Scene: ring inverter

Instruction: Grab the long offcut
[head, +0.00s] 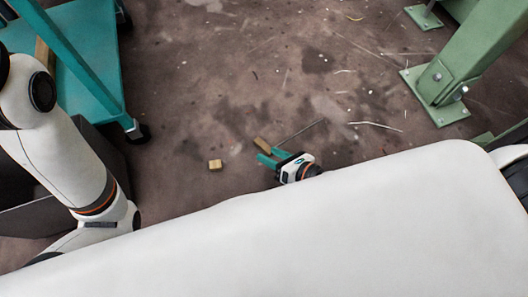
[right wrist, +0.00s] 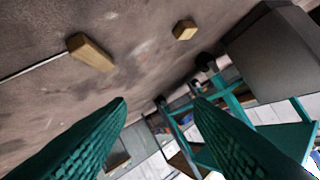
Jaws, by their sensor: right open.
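The long offcut (head: 261,144), a light wooden piece, lies on the floor just beyond my right gripper (head: 267,154), seen in the head view. In the right wrist view the long offcut (right wrist: 90,52) lies whole at upper left, clear of the teal fingers. My right gripper (right wrist: 160,100) is open, with nothing between its fingers. A shorter wooden block (head: 215,164) lies on the floor to the left of the gripper; it also shows in the right wrist view (right wrist: 184,30). My left arm shows at the left of the head view, but its gripper does not.
A teal wheeled cart (head: 85,50) stands at upper left, above a dark grey bin (head: 30,215). Green machine legs (head: 437,85) are bolted down at upper right. A thin rod (head: 302,131) lies near the offcut. The stained floor between is mostly open, with small scraps.

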